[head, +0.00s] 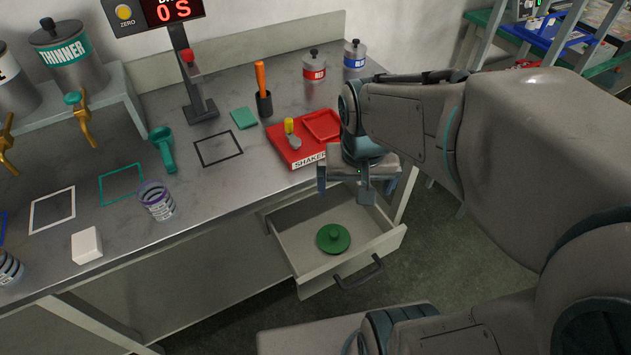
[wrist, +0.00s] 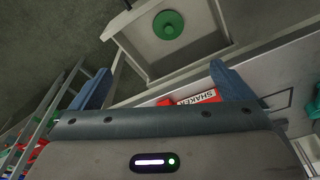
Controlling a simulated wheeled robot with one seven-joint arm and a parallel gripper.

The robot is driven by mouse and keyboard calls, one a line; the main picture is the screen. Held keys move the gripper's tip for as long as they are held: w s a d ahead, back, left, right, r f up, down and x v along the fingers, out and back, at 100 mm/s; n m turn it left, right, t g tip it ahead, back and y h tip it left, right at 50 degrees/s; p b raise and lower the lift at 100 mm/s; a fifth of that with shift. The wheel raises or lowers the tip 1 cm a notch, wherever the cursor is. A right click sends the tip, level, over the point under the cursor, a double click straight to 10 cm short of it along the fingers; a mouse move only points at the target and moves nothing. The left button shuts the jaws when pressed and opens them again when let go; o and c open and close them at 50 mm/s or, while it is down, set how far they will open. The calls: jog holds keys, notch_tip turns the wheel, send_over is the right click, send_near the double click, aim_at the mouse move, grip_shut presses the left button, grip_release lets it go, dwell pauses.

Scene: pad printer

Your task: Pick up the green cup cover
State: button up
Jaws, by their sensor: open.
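The green cup cover (head: 333,238) is a round disc with a small knob on top. It lies in the open drawer (head: 296,269), which is pulled out below the table's front edge. The cover also shows in the wrist view (wrist: 168,25), near the top middle, beyond my fingertips. My gripper (head: 345,194) is open and empty. It hangs above the drawer's back right part, to the upper right of the cover and apart from it. In the wrist view its two blue-grey fingers (wrist: 164,88) stand wide apart.
The red shaker tray (head: 290,160) sits on the table just left of my gripper. A measuring cup (head: 157,201), a white block (head: 86,245) and a green scoop (head: 163,148) stand further left.

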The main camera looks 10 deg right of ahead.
jog(key=w+f+m+g+b, duration=0.15)
jog(key=w+f+b, duration=0.3)
jog(key=f, duration=0.45)
jog(key=w+f+m+g+b, duration=0.1)
jog(key=w+f+m+b, duration=0.3)
jog(key=f, duration=0.6)
jog(key=n+b, duration=0.1)
jog(key=n, duration=0.1)
send_over(334, 232)
jog(key=shift+t, duration=0.25)
notch_tip(334, 232, down, 8)
jog(key=shift+s+r, duration=0.1)
jog(key=shift+f+b, duration=0.75)
jog(key=shift+f, duration=2.15)
jog(key=c, duration=0.8)
